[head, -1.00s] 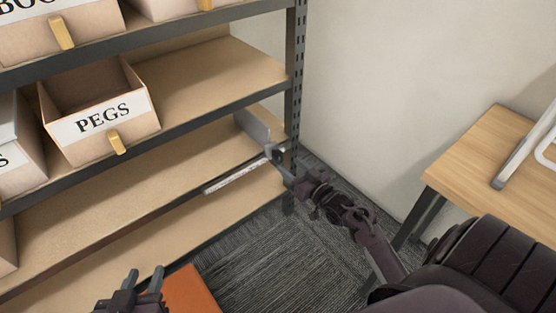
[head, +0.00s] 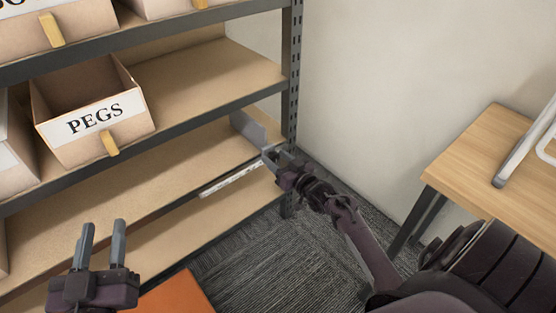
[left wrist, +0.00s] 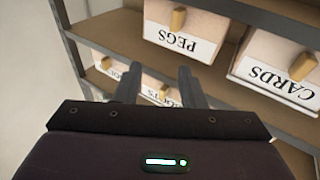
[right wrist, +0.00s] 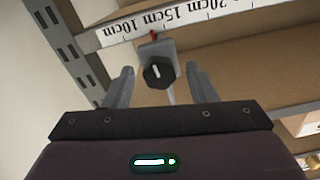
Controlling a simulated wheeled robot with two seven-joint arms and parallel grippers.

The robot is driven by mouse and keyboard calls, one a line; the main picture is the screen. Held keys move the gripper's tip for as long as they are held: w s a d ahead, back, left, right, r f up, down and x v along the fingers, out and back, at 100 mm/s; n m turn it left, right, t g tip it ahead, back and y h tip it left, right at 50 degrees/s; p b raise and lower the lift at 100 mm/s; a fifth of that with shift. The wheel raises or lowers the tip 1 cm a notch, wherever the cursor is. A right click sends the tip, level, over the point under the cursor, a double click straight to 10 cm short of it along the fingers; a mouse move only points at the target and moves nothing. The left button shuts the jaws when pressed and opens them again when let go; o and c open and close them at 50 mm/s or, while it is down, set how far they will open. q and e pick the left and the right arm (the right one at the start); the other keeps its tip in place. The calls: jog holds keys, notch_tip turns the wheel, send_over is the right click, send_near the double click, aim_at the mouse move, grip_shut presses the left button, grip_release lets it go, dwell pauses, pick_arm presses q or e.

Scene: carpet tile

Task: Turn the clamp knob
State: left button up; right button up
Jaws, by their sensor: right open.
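The clamp knob (right wrist: 158,74) is dark and many-sided with a white line, upright in the right wrist view. It sits on a grey clamp (right wrist: 157,49) at the ruler strip (right wrist: 185,16), with a red pointer near the 15cm mark. My right gripper (right wrist: 160,69) is open, its fingers on either side of the knob in that view, with gaps showing; I cannot tell how far the tips reach. My left gripper (head: 103,224) is open and empty, low at the left.
A shelf rack has a perforated upright post (head: 291,75) close to my right gripper. A PEGS bin (head: 95,120) stands on the shelf at the left. A wooden table (head: 480,160) is at the right. An orange surface (head: 178,297) lies below.

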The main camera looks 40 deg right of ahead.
jog(key=c, duration=1)
jog(key=n+p, duration=0.1)
jog(key=n, duration=0.4)
jog(key=shift+n, duration=0.3)
jog(key=n+p, duration=0.2)
jog(key=n, duration=0.7)
pick_arm(q)
jog(key=s+f+g+y, duration=0.1)
jog(key=s+f+g, duration=0.2)
jog(key=f, duration=0.4)
jog(key=s+a+f+g+y, duration=0.1)
jog(key=s+f+g+y, duration=0.1)
jog(key=s+f+g, duration=0.2)
jog(key=s+a+f+g+y, duration=0.1)
jog(key=s+f+g, duration=0.3)
jog(key=f, duration=0.7)
jog(key=shift+g, duration=0.6)
pick_arm(e)
jog(key=shift+f+n, duration=0.1)
jog(key=shift+n, duration=2.1)
pick_arm(q)
jog(key=shift+s+f, duration=0.1)
jog(key=shift+s, duration=0.05)
jog(key=shift+s, duration=0.1)
pick_arm(e)
jog(key=o, duration=1)
jog(key=shift+s, duration=0.1)
